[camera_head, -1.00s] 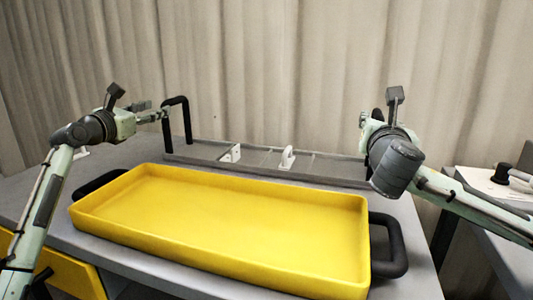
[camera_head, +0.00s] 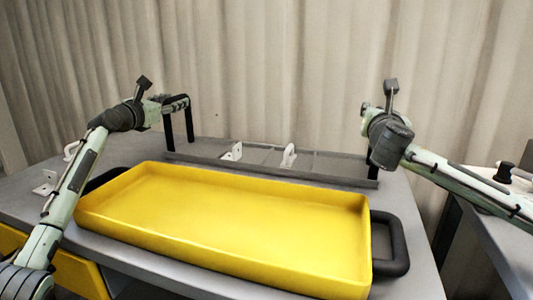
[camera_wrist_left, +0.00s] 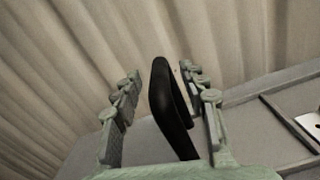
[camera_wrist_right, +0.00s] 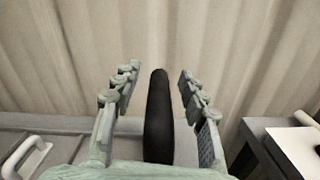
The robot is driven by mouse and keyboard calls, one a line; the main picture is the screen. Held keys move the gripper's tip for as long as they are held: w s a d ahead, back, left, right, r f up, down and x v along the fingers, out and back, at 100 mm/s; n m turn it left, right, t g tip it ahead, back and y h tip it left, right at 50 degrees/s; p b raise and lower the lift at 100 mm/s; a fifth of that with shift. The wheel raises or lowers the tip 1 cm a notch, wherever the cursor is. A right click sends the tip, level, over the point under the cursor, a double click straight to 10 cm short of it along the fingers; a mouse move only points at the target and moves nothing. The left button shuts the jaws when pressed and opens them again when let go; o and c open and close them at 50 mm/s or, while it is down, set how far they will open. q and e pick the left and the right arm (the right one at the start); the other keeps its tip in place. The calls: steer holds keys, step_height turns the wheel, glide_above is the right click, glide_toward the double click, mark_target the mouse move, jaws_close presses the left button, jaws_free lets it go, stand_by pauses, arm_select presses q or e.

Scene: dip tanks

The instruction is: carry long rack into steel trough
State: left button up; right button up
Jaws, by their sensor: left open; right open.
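The long rack (camera_head: 250,157) is a low grey frame with tall black end handles, lying along the back of the grey table. My left gripper (camera_head: 178,102) is at the top of the rack's left handle (camera_head: 189,124). In the left wrist view that black handle (camera_wrist_left: 172,110) stands between the open fingers (camera_wrist_left: 161,70). My right gripper (camera_wrist_right: 158,72) is open, with the right handle (camera_wrist_right: 158,120) between its fingers. In the head view my right wrist hides most of that handle (camera_head: 373,171). I cannot make out a steel trough.
A large yellow tray (camera_head: 215,258) with black side handles (camera_head: 398,243) fills the table in front of the rack. White brackets (camera_head: 288,155) stand near the rack's middle. Another surface with a white item (camera_head: 490,178) is at the right. A curtain hangs behind.

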arm_select(q)
steer(key=shift+c, duration=0.5)
arm_select(e)
steer(key=shift+c, duration=0.5)
arm_select(q)
jaws_close()
arm_select(e)
jaws_close()
arm_select(q)
steer(key=shift+r, duration=0.3)
arm_select(e)
steer(key=shift+r, duration=0.3)
